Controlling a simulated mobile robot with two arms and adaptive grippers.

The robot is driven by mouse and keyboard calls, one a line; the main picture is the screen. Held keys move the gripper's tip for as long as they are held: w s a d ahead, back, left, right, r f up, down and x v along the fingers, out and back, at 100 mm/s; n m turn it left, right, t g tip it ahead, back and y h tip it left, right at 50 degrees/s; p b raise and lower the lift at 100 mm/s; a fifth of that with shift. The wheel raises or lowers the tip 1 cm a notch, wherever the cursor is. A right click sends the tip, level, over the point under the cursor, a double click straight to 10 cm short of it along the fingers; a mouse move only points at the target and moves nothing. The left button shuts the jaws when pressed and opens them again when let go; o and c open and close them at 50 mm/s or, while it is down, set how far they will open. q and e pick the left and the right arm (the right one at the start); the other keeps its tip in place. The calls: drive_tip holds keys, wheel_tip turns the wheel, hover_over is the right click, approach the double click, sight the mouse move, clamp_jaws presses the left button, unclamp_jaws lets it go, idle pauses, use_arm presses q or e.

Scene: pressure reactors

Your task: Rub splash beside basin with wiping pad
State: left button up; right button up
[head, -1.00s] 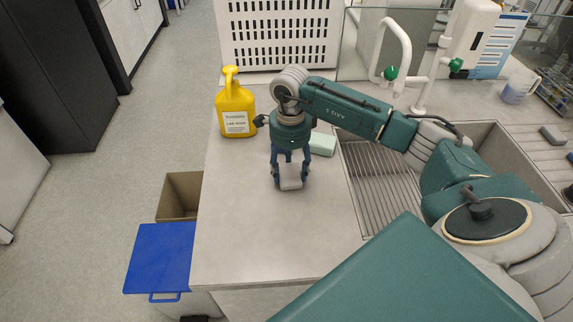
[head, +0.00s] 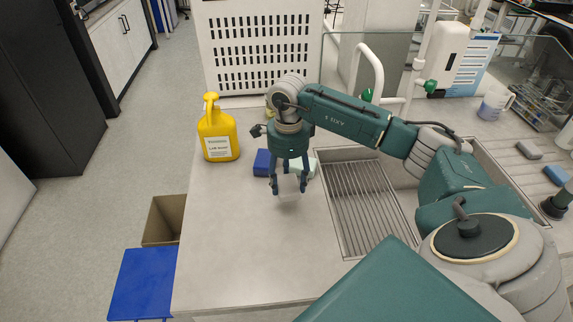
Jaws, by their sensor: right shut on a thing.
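My right gripper (head: 289,190) points down over the pale counter (head: 250,240), just left of the basin (head: 372,200). Its fingers are shut on a pale, whitish wiping pad (head: 288,184), low over the counter. I cannot tell whether the pad touches the surface. My left gripper is not in view.
A yellow soap bottle (head: 219,135) stands back left. A blue block (head: 262,162) and a pale green block (head: 309,166) lie behind the gripper. A white perforated crate (head: 262,50) stands at the back. The front counter is clear.

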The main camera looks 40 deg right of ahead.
drive_tip(key=r, duration=0.1)
drive_tip(key=p, duration=0.1)
drive_tip(key=r, duration=0.1)
drive_tip(key=shift+s+d+r, duration=0.1)
drive_tip(key=shift+d+r, duration=0.15)
drive_tip(key=shift+r, duration=0.1)
drive_tip(key=shift+a+r+p, duration=0.15)
drive_tip(key=shift+r+p, duration=0.25)
drive_tip(key=shift+r, duration=0.05)
